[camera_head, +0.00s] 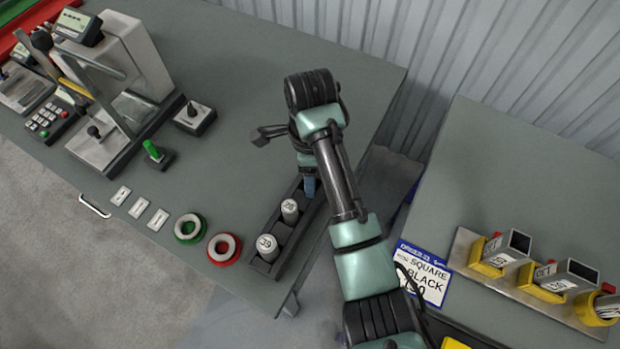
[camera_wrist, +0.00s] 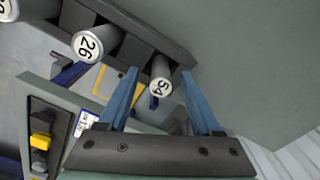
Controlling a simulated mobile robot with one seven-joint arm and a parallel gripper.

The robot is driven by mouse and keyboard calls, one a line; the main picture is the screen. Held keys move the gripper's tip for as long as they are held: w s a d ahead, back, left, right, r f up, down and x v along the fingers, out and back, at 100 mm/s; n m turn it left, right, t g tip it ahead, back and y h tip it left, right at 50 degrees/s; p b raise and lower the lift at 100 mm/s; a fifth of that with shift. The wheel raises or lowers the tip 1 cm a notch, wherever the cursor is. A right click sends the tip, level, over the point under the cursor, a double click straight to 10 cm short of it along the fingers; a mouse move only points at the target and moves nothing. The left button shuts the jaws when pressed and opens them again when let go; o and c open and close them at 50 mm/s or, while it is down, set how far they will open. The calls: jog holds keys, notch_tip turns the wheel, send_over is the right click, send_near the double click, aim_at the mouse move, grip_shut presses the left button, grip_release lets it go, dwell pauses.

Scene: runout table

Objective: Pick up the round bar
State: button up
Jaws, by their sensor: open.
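Three round grey bars with numbered white end faces sit in a dark rack (camera_head: 296,238) on the table. In the head view, the bar marked 39 (camera_head: 267,246) is nearest and the bar 26 (camera_head: 290,210) is behind it. The wrist view shows bar 26 (camera_wrist: 88,44), part of another bar (camera_wrist: 30,9) and a bar that seems marked 54 (camera_wrist: 161,78). My gripper (camera_head: 310,186) is over the rack's far end, where it hides the third bar. In the wrist view its blue fingers (camera_wrist: 160,72) are open, one on each side of bar 54, with gaps visible.
A red ring (camera_head: 224,249) and a green ring (camera_head: 190,228) lie left of the rack, beside small white plates (camera_head: 139,207). A grey press-like device (camera_head: 125,95) stands further left. A second table (camera_head: 520,170) at right holds square tubes in yellow holders (camera_head: 492,262).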

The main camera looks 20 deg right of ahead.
jog(key=shift+c, duration=0.3)
grip_shut()
jog(key=shift+r, duration=0.1)
